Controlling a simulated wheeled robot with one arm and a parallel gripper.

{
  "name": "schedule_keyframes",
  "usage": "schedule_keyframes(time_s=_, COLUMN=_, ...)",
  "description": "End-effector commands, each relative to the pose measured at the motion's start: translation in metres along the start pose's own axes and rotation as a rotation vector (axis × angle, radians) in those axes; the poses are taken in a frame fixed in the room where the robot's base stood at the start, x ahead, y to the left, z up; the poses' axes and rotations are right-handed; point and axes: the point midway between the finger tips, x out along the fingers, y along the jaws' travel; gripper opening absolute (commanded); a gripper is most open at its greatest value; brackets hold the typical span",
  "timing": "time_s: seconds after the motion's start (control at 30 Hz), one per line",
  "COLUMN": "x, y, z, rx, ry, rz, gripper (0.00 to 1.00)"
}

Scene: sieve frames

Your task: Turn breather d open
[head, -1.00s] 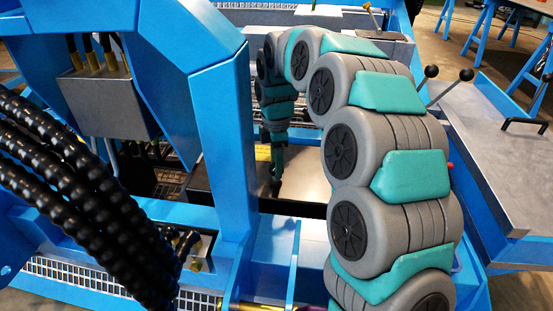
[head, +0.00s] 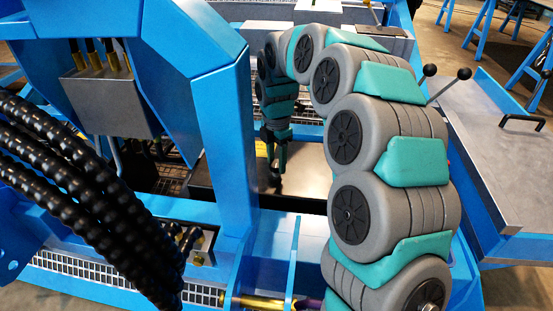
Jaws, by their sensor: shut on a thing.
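My gripper (head: 276,178) is small and far off in the head view, at the end of my arm, pointing down at a flat metal plate (head: 310,190) behind the blue post. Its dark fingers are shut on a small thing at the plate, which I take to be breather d. The fingers hide that thing almost fully. I cannot read any letter or mark on it, nor tell how far it is turned.
A thick blue post and frame (head: 225,130) stand just left of my gripper. Black ribbed hoses (head: 80,190) fill the left front. A grey-topped bench (head: 510,165) and two black-knobbed levers (head: 465,74) are at the right, beside my arm.

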Motion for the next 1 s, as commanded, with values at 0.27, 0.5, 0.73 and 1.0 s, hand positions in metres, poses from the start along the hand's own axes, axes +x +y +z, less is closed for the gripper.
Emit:
schedule_keyframes(time_s=0.27, x=-0.001, y=0.001, z=0.0, rx=-0.001, ry=-0.001, rz=0.003, gripper=0.56)
schedule_keyframes(time_s=0.5, x=0.0, y=0.0, z=0.0, rx=0.0, ry=-0.001, rz=0.001, gripper=0.81)
schedule_keyframes(time_s=0.73, x=-0.001, y=0.0, z=0.0, rx=0.001, ry=-0.001, rz=0.0, gripper=0.81)
schedule_keyframes(time_s=1.0, x=-0.02, y=0.001, z=0.0, rx=0.0, ry=-0.001, rz=0.003, gripper=0.81)
